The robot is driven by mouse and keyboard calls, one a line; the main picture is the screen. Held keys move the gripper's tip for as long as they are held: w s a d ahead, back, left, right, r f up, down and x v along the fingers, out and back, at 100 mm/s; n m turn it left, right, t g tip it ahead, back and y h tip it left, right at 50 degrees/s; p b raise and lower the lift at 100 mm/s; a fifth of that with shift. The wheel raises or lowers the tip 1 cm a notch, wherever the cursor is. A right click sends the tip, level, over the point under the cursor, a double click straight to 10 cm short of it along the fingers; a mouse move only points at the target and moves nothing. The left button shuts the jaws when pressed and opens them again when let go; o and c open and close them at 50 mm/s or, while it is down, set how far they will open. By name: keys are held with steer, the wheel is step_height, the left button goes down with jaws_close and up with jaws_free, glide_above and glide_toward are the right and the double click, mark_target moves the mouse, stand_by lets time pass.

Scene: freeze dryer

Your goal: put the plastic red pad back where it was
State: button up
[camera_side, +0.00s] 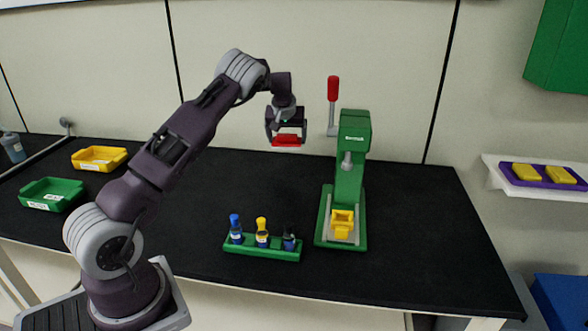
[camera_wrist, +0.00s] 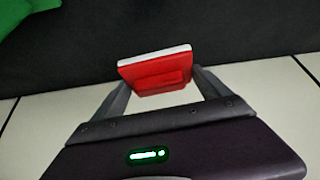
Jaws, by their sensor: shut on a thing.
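The plastic red pad (camera_side: 286,141) is held between the fingers of my gripper (camera_side: 286,128), high above the black table and left of the green press. In the wrist view the red pad (camera_wrist: 157,72) shows a red block side and a thin white layer along its far edge. My gripper (camera_wrist: 162,82) is shut on its two ends. The pad touches nothing else that I can see. The green press (camera_side: 350,160) stands upright with a red-handled lever (camera_side: 333,90) and a yellow holder (camera_side: 342,222) on its base.
A green rack (camera_side: 262,250) with several capped vials stands left of the press base. A yellow tray (camera_side: 99,158) and a green tray (camera_side: 52,193) lie at the left. A wall shelf (camera_side: 535,184) with yellow pads on purple is at the right. The table right of the press is clear.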

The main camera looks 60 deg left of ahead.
mark_target(292, 142)
steer(key=w, duration=0.1)
steer(key=w+a, duration=0.1)
steer(key=shift+w+a+r+m, duration=0.1)
steer(key=shift+w+a+m, duration=0.2)
steer(key=shift+w, duration=0.1)
steer(key=shift+m, duration=0.3)
steer(key=f, duration=0.6)
steer(key=w+f, duration=0.1)
steer(key=f, duration=0.3)
steer(key=shift+d, duration=0.15)
steer(key=o, duration=1.1)
steer(key=shift+f, duration=0.15)
steer(key=v, duration=1.2)
steer(key=shift+s, duration=0.15)
steer(key=shift+a+r, duration=0.2)
steer(key=shift+r, duration=0.05)
